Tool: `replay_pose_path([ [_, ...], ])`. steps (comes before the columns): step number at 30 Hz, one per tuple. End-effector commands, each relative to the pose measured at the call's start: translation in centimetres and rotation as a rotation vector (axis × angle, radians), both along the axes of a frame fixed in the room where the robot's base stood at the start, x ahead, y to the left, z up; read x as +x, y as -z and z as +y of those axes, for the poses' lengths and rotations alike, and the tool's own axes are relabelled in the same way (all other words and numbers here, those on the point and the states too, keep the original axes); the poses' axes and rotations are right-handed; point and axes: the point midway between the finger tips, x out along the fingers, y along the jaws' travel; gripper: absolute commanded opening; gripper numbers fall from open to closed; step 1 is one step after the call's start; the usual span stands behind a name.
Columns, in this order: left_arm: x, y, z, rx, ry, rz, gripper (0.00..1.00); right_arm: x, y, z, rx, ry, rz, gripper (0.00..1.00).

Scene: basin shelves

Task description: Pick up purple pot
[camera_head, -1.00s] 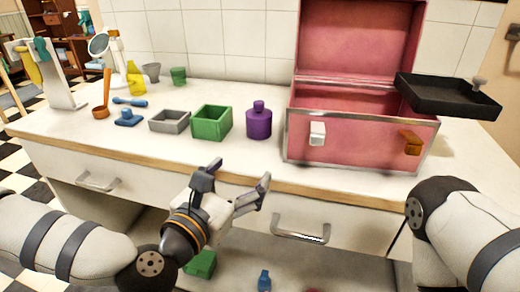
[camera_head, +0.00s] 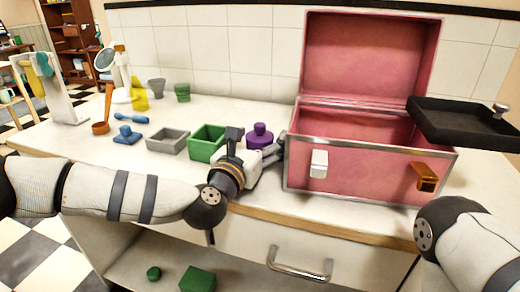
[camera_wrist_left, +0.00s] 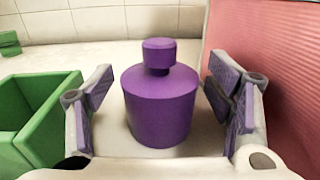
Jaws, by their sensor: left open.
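The purple pot (camera_head: 260,133) with its round knob stands upright on the white counter, between the green square box and the pink chest. In the head view its lower part is hidden behind my left gripper (camera_head: 259,141). In the left wrist view the pot (camera_wrist_left: 161,100) stands between the open fingers of my left gripper (camera_wrist_left: 168,105), with a gap on each side. The gripper is level with the pot and does not appear to touch it. My right gripper is out of view; only part of the right arm shows at the lower right.
The open pink chest (camera_head: 350,175) stands close on the right, with a black tray (camera_head: 462,127) at its right edge. The green box (camera_head: 207,142) is close on the left, beside a grey box (camera_head: 167,141). The counter behind the pot is clear up to the tiled wall.

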Motion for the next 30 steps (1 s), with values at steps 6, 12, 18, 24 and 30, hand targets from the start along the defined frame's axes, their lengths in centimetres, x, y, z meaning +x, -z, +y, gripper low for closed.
replay_pose_path([
  [6, 0.2, 0.0, -0.1, 0.0, 0.0, 0.0, 0.74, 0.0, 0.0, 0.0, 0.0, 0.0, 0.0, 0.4],
  [12, 0.2, 0.0, -0.1, 0.0, 0.0, 0.0, 0.29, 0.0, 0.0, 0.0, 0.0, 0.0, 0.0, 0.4],
  [18, 0.1, 0.0, -0.1, 0.0, 0.0, 0.0, 0.23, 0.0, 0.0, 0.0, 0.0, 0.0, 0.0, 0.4],
  [24, 0.2, -0.4, 0.0, 0.0, -0.001, -0.001, 0.23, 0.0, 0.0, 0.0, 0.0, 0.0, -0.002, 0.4],
  [30, 0.2, -2.7, 0.0, -0.002, -0.001, -0.004, 0.23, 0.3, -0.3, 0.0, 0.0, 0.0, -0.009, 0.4],
])
